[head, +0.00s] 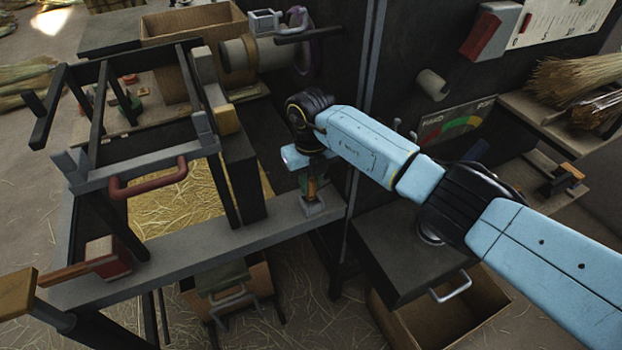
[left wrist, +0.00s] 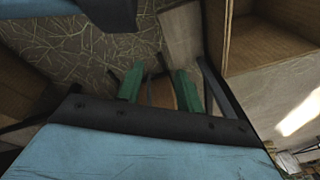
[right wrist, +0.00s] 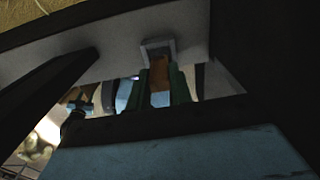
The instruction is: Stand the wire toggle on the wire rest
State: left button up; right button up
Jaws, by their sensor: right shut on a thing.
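My right gripper (head: 314,184) points down over the front rail of the grey bench and is shut on the wire toggle (head: 312,188), a small brown upright piece. The toggle also shows between the green fingers in the right wrist view (right wrist: 160,82). The wire rest (head: 312,208) is a small grey block on the rail, directly below the toggle; it shows as a pale square frame (right wrist: 158,46) at the toggle's end. I cannot tell if the toggle touches it. My left gripper (left wrist: 160,88) is outside the head view; its green fingers stand apart, with a brown shape seen between them.
A dark frame with a red handle (head: 148,180) stands left on the bench. A red-and-white block (head: 108,258) sits near the rail's left end. A dark box with a metal handle (head: 412,262) is to the right. A dark upright panel (head: 335,85) rises behind my right arm.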

jog(key=shift+f, duration=0.1)
jog(key=shift+f+b, duration=0.95)
jog(key=shift+f, duration=0.2)
jog(key=o, duration=0.9)
jog(key=shift+c, duration=0.2)
